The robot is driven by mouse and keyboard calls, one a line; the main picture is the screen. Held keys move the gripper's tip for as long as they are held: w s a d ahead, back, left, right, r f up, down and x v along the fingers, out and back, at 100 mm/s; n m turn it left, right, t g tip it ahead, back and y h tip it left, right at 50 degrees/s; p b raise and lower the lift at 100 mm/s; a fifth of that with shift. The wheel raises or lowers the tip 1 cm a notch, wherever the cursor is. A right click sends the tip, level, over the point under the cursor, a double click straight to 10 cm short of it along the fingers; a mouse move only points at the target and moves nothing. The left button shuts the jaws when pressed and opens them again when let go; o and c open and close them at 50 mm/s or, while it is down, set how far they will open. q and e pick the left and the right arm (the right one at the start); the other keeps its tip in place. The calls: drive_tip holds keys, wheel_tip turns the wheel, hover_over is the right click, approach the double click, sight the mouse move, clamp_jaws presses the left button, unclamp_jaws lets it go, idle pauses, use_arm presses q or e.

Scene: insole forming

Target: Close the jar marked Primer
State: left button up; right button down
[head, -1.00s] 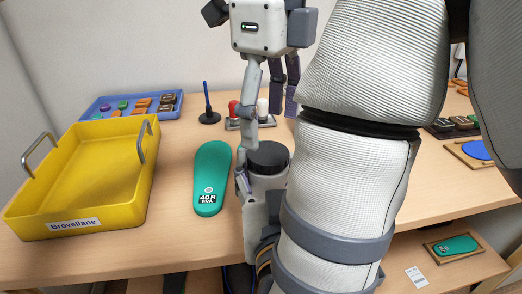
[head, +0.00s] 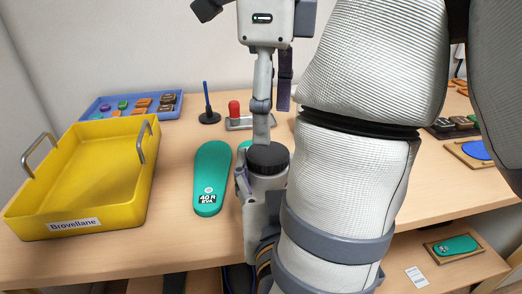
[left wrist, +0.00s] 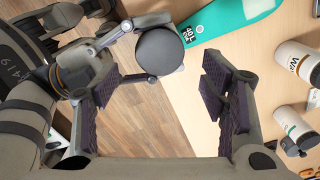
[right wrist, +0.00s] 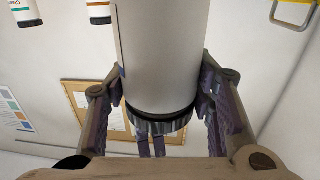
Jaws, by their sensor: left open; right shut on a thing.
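A white jar (head: 267,181) with a black ridged lid (head: 268,157) stands upright in my right gripper (head: 262,190), near the table's front edge. The lid sits on the jar's mouth; how tight it is I cannot tell. The jar's marking is hidden. In the right wrist view the fingers are shut on the jar's body (right wrist: 160,50). My left gripper (head: 273,105) is open and empty, pointing down above the lid. In the left wrist view the lid (left wrist: 160,52) shows between and beyond its spread fingers, apart from them.
A green insole (head: 211,170) lies left of the jar. A yellow tray (head: 148,195) marked Brovellane stands further left, a blue tray (head: 90,112) behind it. A dark stand (head: 209,117) and a red-handled device (head: 234,109) are at the back. White bottles (left wrist: 298,62) show in the left wrist view.

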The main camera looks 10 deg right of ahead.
sight(268, 152)
use_arm(q)
wheel_tip(268, 152, down, 5)
drive_tip(key=shift+f, duration=0.15)
drive_tip(key=c, duration=1.2)
drive_tip(key=m, duration=0.3)
drive_tip(key=o, duration=1.3)
drive_tip(key=shift+r, duration=2.3)
